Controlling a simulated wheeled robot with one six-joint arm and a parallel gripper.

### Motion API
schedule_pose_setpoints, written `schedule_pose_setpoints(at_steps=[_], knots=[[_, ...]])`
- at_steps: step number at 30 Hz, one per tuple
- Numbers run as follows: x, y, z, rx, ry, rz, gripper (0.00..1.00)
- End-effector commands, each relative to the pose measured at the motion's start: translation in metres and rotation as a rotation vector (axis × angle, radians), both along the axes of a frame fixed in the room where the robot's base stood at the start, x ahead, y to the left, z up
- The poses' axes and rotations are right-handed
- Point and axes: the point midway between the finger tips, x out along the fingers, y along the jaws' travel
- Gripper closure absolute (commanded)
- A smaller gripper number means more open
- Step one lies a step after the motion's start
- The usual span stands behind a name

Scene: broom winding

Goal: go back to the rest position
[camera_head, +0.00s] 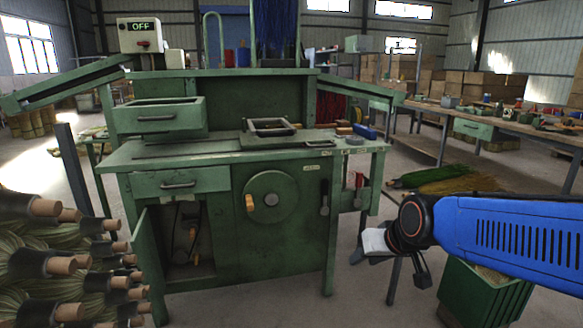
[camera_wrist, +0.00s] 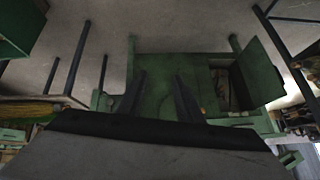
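My blue arm reaches in from the right edge of the head view. My gripper hangs at its end, right of the green winding machine (camera_head: 225,210), with a gap to it. In the wrist view, my gripper (camera_wrist: 160,76) shows two dark fingers spread apart with nothing between them. The machine appears upside down behind them. In the head view, the machine has a round wheel (camera_head: 271,199) with a wooden handle. A metal frame (camera_head: 270,126) lies on its top. The control box (camera_head: 140,36) above reads OFF.
The upper drawer (camera_head: 158,118) is pulled out and the lower cabinet door (camera_head: 148,262) stands open. Bundled brooms (camera_head: 45,262) fill the lower left. A green bin (camera_head: 485,290) stands below my arm. A long workbench (camera_head: 510,127) runs along the right. Bare floor lies before the machine.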

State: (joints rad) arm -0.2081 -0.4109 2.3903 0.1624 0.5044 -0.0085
Motion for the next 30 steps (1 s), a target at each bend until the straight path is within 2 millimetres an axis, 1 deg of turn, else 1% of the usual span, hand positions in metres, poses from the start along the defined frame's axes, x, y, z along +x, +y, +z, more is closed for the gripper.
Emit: schedule_pose_setpoints(at_steps=[1, 5, 6, 12, 15, 18, 21, 24, 30], knots=[[-0.017, -0.013, 0.001, -0.013, 0.011, -0.010, 0.67], [-0.059, -0.040, -0.003, -0.048, 0.060, -0.032, 0.67], [-0.073, -0.048, -0.005, -0.059, 0.076, -0.040, 0.67], [-0.138, -0.082, -0.016, -0.114, 0.150, -0.083, 0.67], [-0.165, -0.095, -0.022, -0.136, 0.183, -0.104, 0.67], [-0.184, -0.103, -0.027, -0.150, 0.208, -0.118, 0.67], [-0.195, -0.107, -0.030, -0.160, 0.223, -0.127, 0.67], [-0.199, -0.109, -0.031, -0.163, 0.228, -0.130, 0.67], [-0.199, -0.108, -0.031, -0.163, 0.228, -0.130, 0.67]])
